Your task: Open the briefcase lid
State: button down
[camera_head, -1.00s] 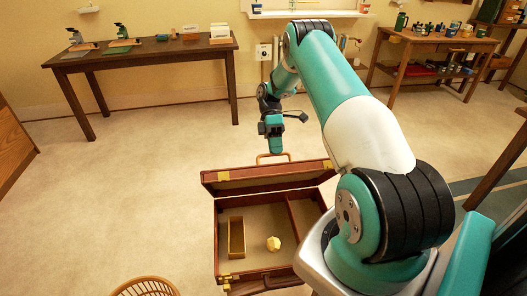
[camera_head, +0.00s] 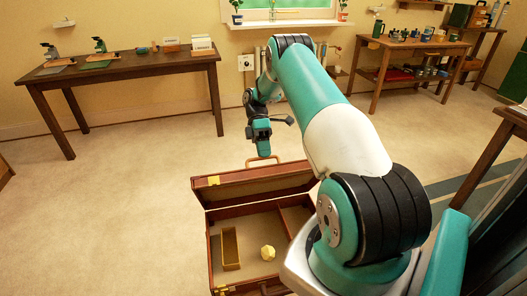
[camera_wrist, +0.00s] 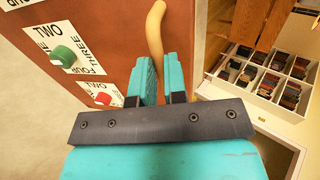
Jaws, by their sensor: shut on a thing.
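The brown briefcase (camera_head: 209,250) lies on the floor with its lid (camera_head: 250,185) raised at the far side, the inner face towards the head camera. A tan handle (camera_head: 262,160) sits at the lid's upper edge. My gripper (camera_head: 264,152) is at that edge, shut on the handle. In the wrist view the handle (camera_wrist: 155,30) runs between the two teal fingers of my gripper (camera_wrist: 160,80), beside the lid's brown outer face (camera_wrist: 110,25). That face carries a green knob (camera_wrist: 63,56) and a red knob (camera_wrist: 102,98) on numbered labels.
Inside the case are a narrow tan box (camera_head: 230,249) and a pale yellow faceted object (camera_head: 267,253). A dark table (camera_head: 120,70) stands at the back left, a wooden workbench (camera_head: 415,45) at the back right. Open floor (camera_head: 110,190) lies left of the case.

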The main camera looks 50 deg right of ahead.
jog(key=shift+f, duration=0.3)
jog(key=c, duration=1.2)
grip_release()
jog(key=shift+d, duration=0.1)
jog(key=shift+o, duration=0.2)
jog(key=shift+r, duration=0.1)
